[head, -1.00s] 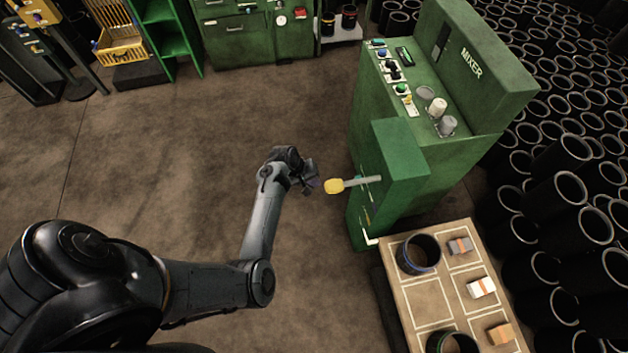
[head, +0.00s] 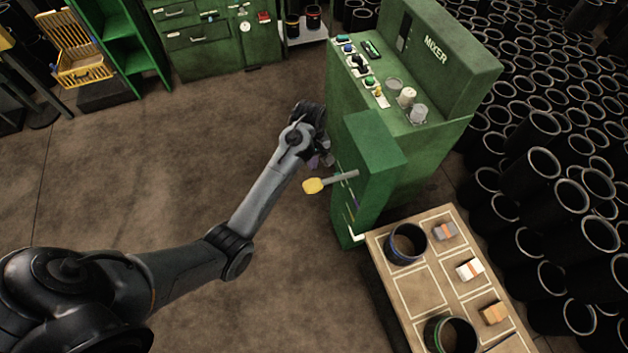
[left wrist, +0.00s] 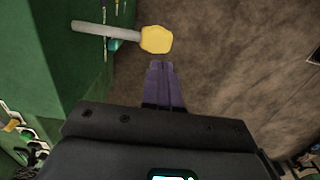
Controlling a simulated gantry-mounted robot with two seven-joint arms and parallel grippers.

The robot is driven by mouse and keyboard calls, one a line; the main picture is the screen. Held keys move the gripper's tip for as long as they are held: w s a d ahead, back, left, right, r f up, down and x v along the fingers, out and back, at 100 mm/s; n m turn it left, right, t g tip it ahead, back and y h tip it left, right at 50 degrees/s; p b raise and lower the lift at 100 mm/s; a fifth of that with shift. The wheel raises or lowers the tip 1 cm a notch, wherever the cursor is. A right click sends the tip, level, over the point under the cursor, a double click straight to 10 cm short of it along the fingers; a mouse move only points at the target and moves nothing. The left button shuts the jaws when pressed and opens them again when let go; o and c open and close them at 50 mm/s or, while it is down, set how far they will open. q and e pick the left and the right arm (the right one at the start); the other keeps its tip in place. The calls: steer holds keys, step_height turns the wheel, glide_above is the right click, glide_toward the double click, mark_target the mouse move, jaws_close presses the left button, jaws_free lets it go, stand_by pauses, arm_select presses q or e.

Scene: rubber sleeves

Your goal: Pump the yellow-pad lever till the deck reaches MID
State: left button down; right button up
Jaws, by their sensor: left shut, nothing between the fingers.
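The yellow pad (head: 313,186) sits on the free end of a grey lever (head: 343,177), which sticks out leftward from the green housing (head: 372,155). In the left wrist view the yellow pad (left wrist: 156,39) lies just beyond my fingertips, with the grey rod running left from it. My left gripper (head: 323,160) is just above the pad in the head view; its purple fingers (left wrist: 162,85) are shut and empty. I cannot tell whether they touch the pad. The wooden deck (head: 412,290) stands below the housing. No MID mark is legible. My right gripper is out of view.
The deck carries black sleeves (head: 406,243) and small boxes (head: 470,269). The green mixer (head: 436,70) stands behind the housing. Many black sleeves (head: 560,190) crowd the right. Open brown floor (head: 160,190) lies left of the lever.

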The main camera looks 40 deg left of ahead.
arm_select(q)
steer(key=shift+w+a+r, duration=0.35)
steer(key=shift+w+a, duration=0.05)
steer(key=shift+a, duration=0.05)
steer(key=shift+f, duration=0.1)
glide_toward(312, 184)
step_height(312, 184, down, 7)
steer(key=shift+s+d+r, duration=0.1)
steer(key=shift+s+d, duration=0.05)
steer(key=shift+s, duration=0.05)
stand_by(0.4)
stand_by(0.4)
